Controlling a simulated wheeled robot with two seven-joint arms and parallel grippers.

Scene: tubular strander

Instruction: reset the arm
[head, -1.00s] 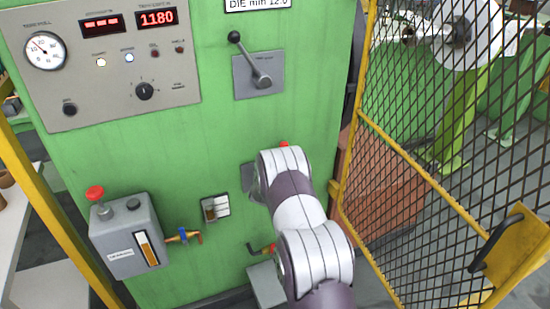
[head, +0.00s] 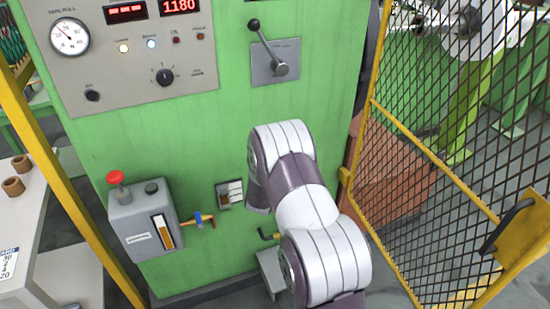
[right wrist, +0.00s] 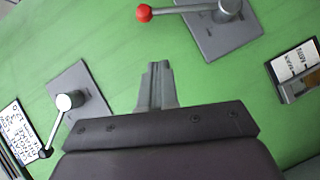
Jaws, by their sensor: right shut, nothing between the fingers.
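My right arm (head: 308,205) reaches up from the bottom of the head view in front of the green machine panel (head: 215,130). It hides its own gripper there. In the right wrist view my right gripper (right wrist: 157,88) is shut and empty, its fingers in front of the green panel. A red-knobbed lever (right wrist: 144,13) on a grey plate (right wrist: 225,38) is above and right of the fingers, apart from them. A black-knobbed lever (right wrist: 64,102) on another grey plate is to the left. My left gripper is in neither view.
A black-knobbed lever (head: 254,24) is on the upper panel, right of the gauge box (head: 125,80). A grey box with a red button (head: 115,177) is at lower left. A yellow mesh guard (head: 440,170) bounds the right. A white table (head: 30,225) is at far left.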

